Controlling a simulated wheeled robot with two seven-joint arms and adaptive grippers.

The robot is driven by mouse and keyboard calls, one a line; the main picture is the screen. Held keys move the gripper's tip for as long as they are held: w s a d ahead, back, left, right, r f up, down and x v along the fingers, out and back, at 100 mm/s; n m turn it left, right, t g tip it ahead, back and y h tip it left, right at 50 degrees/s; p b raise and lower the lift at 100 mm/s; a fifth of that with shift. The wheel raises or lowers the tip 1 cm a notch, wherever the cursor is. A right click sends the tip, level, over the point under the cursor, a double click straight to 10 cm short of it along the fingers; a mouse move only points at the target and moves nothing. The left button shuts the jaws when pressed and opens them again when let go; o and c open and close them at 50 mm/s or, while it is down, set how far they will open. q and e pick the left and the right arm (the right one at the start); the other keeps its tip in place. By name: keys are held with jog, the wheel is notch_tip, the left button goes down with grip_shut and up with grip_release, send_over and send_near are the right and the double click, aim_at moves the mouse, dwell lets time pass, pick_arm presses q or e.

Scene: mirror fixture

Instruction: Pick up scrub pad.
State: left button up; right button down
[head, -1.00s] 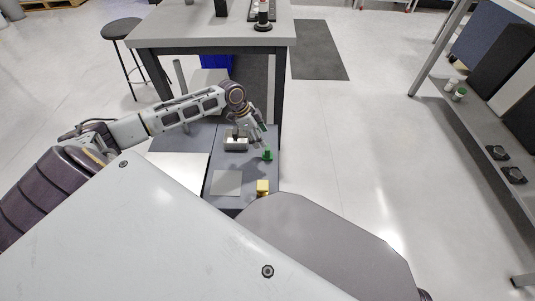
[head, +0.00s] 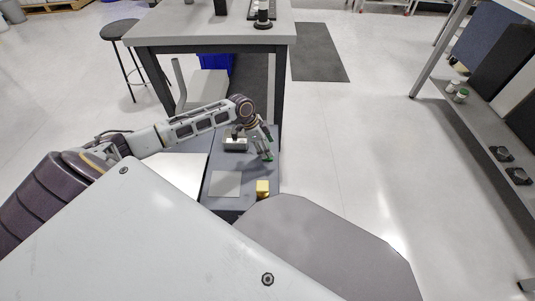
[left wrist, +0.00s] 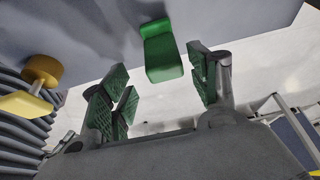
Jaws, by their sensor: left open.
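The scrub pad (left wrist: 163,58) is green with a raised block at one end. In the left wrist view it is on the grey surface near its edge, ahead of and between the spread fingers. My left gripper (left wrist: 158,82) is open, with green finger pads. It looks empty, and I cannot tell whether it touches the scrub pad. In the head view my left gripper (head: 265,153) hangs down over the right edge of the low grey bench and mostly hides the scrub pad. My right gripper is out of view.
A yellow object (head: 262,188) stands on the bench nearer me; it also shows in the left wrist view (left wrist: 41,71). A white-and-dark fixture (head: 235,143) sits left of the gripper. A flat grey square (head: 226,184) lies nearby. A taller table (head: 213,32) stands behind.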

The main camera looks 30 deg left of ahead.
pick_arm(q)
jog(key=shift+w+a+b+x, duration=0.1)
jog(key=shift+b+x, duration=0.45)
jog(key=shift+x, duration=0.15)
jog(key=shift+w+a+b+x, duration=0.1)
jog(key=shift+a+b+x, duration=0.05)
jog(key=shift+b+x, duration=1)
jog(key=shift+x, duration=0.75)
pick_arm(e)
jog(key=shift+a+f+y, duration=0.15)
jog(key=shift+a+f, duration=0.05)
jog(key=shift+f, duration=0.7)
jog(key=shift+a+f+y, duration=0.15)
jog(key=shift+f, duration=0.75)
pick_arm(q)
jog(key=shift+c, duration=0.2)
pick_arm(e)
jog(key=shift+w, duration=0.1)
pick_arm(q)
jog(key=c, duration=1.1)
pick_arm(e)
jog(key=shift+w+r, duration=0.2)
pick_arm(q)
jog(key=shift+r, duration=0.15)
